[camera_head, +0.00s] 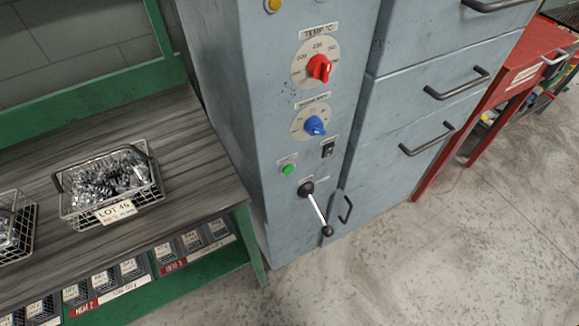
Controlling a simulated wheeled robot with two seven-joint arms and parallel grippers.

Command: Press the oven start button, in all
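The oven (275,125) is a tall grey-blue cabinet in the middle of the head view. A small round green button (288,169) sits low on its control panel, under a small label. I cannot read the label. Above it are a blue knob (314,126) and a red temperature knob (319,68). A black rocker switch (328,148) is to the upper right of the green button. A lever (317,213) with black ends slants down to the right below it. Neither of my grippers shows in the view.
A wire basket of metal springs (110,185), tagged LOT 46, stands on the wooden bench (190,140) at left. Another basket (14,232) is at the left edge. Drawers with black handles (456,84) are right of the panel. The floor (430,260) in front is clear.

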